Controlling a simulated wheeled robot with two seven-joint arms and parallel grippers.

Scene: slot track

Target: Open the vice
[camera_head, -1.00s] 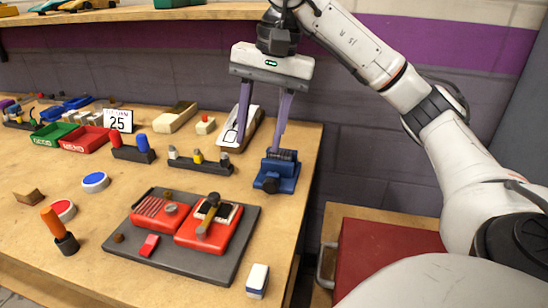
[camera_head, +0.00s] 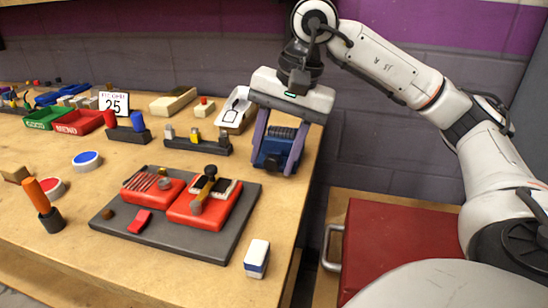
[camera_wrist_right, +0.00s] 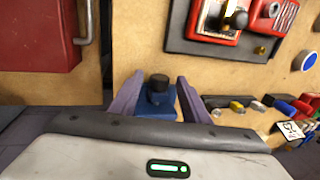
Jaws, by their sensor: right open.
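The blue vice (camera_head: 277,146) stands at the right end of the workbench, near its edge. My right gripper (camera_head: 273,168) is open, with its two purple fingers reaching down on either side of the vice. In the right wrist view the vice (camera_wrist_right: 157,101) with its dark round knob (camera_wrist_right: 158,81) lies between the spread fingers (camera_wrist_right: 157,88). A gap shows between each finger and the knob; I cannot tell whether the fingers touch the vice body. The vice's jaws are mostly hidden. My left gripper is not in view.
A dark tray with red devices (camera_head: 178,240) lies in front of the vice. A small rack (camera_head: 197,147) and a white-topped device (camera_head: 235,110) are left of it. A red cabinet (camera_head: 395,245) stands lower right, past the bench edge. A blue-white block (camera_head: 257,258) sits near the front.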

